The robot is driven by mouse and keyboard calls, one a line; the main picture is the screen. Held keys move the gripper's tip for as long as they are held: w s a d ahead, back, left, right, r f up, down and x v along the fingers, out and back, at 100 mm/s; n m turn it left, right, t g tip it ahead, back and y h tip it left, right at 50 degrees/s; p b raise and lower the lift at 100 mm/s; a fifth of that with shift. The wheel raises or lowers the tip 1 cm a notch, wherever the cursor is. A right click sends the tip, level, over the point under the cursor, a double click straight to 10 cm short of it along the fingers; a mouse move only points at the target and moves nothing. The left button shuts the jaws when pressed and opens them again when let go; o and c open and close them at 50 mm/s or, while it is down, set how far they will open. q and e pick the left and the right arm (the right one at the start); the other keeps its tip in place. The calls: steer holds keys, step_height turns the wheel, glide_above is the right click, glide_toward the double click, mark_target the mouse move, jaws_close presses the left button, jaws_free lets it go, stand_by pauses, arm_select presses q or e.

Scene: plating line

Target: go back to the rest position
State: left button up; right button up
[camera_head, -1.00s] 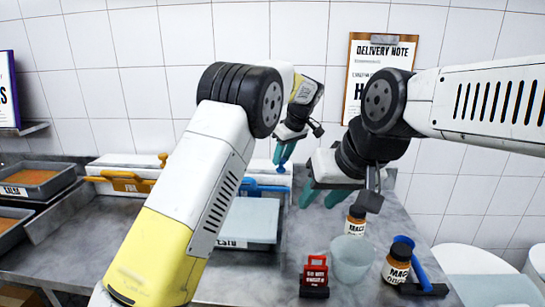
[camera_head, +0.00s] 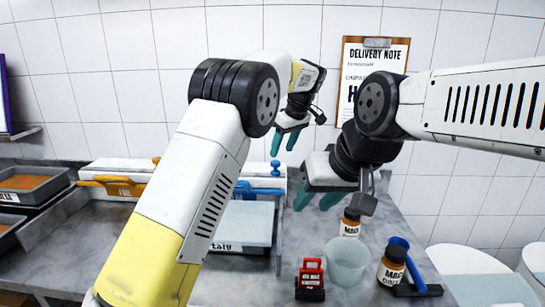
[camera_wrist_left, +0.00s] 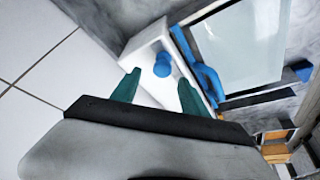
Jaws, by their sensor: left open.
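My left gripper (camera_head: 285,142) is open and empty, with teal fingers apart, in the air before the tiled wall in the head view. In the left wrist view its fingers (camera_wrist_left: 157,92) are spread with nothing between them, and a white box with a blue knob (camera_wrist_left: 163,65) lies beyond them. My right gripper (camera_head: 318,199) is lower and to the right, with teal fingers apart and nothing seen between them. It hangs above the counter, behind the jars. The right arm's dark wrist hides part of it.
A brown-labelled jar (camera_head: 350,226), a translucent cup (camera_head: 346,262), a second jar (camera_head: 391,266) and a red-and-black item (camera_head: 310,280) stand on the counter (camera_head: 245,285). A delivery note (camera_head: 367,75) hangs behind.

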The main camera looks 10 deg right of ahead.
arm_select(q)
steer(key=v, duration=0.2)
steer(key=shift+s+r, duration=0.1)
steer(key=shift+r, duration=0.2)
steer(key=s+a+r+m+h, duration=0.1)
steer(key=s+a+r, duration=0.1)
steer(key=s+a, duration=0.35)
steer(key=s+a+r+m+h, duration=0.1)
steer(key=s+a+r, duration=0.15)
steer(key=a, duration=0.55)
steer(key=s+a+r+m+h, duration=0.1)
steer(key=s+a+r+h, duration=0.2)
steer(key=a, duration=0.4)
steer(key=s+a+f+m, duration=0.1)
steer(key=s+a+f, duration=0.1)
steer(key=s, duration=0.6)
steer(key=s+a+f+m+t, duration=0.1)
steer(key=s+a+f+m, duration=0.1)
steer(key=s, duration=0.5)
steer(key=s+a+f+m+t, duration=0.1)
steer(key=s+a, duration=0.3)
steer(key=s, duration=0.4)
steer(key=shift+s+a+f, duration=0.25)
steer(key=shift+s+f, duration=0.05)
steer(key=shift+f, duration=0.6)
